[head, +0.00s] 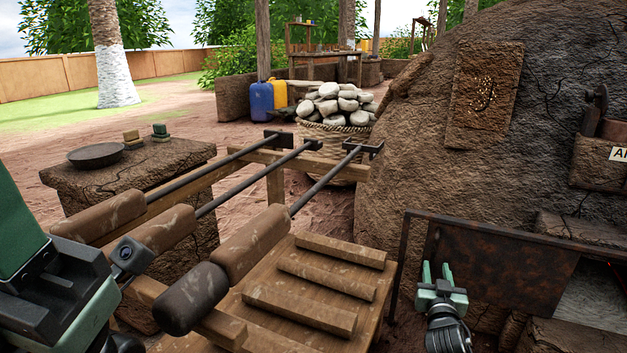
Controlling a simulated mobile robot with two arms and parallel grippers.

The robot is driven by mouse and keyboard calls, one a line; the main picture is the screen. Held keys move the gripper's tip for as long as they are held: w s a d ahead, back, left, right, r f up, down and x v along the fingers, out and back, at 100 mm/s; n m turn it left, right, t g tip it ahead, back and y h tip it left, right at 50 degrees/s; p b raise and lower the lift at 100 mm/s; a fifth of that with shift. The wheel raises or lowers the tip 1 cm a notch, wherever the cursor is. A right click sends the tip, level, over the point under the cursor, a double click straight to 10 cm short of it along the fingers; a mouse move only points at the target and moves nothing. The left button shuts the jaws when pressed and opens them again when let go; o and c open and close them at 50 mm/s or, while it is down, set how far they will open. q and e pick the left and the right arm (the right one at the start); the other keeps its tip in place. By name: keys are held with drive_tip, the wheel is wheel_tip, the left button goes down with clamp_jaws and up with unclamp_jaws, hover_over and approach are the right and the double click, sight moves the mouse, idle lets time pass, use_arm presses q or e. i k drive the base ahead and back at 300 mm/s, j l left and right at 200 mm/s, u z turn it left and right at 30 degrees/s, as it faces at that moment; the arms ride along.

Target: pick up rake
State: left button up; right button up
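Three long tools with dark metal rods and thick brown handles lie side by side across a wooden rack (274,185). Their small dark heads point away from me: the left tool's rod (215,163), the middle rod (245,184) and the right rod (325,181). I cannot tell for sure which is the rake. The right tool's handle (250,243) is nearest my right side. My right gripper (436,270) is open and empty, its green fingers up, right of the rack and apart from the tools. My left gripper (85,300) is close by the handles at lower left; its fingertips are hidden.
A slatted wooden surface (312,269) lies below the tools. The mud kiln (480,190) and a rusty metal panel (500,270) stand close on the right. A stone block (185,158) with a dark bowl (95,155) is at left. A basket of stones (337,137) stands behind.

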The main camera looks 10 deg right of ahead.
sight(85, 226)
drive_tip(key=k+j, duration=0.25)
drive_tip(key=k, duration=0.2)
drive_tip(key=k+j, duration=0.25)
drive_tip(key=k, duration=0.2)
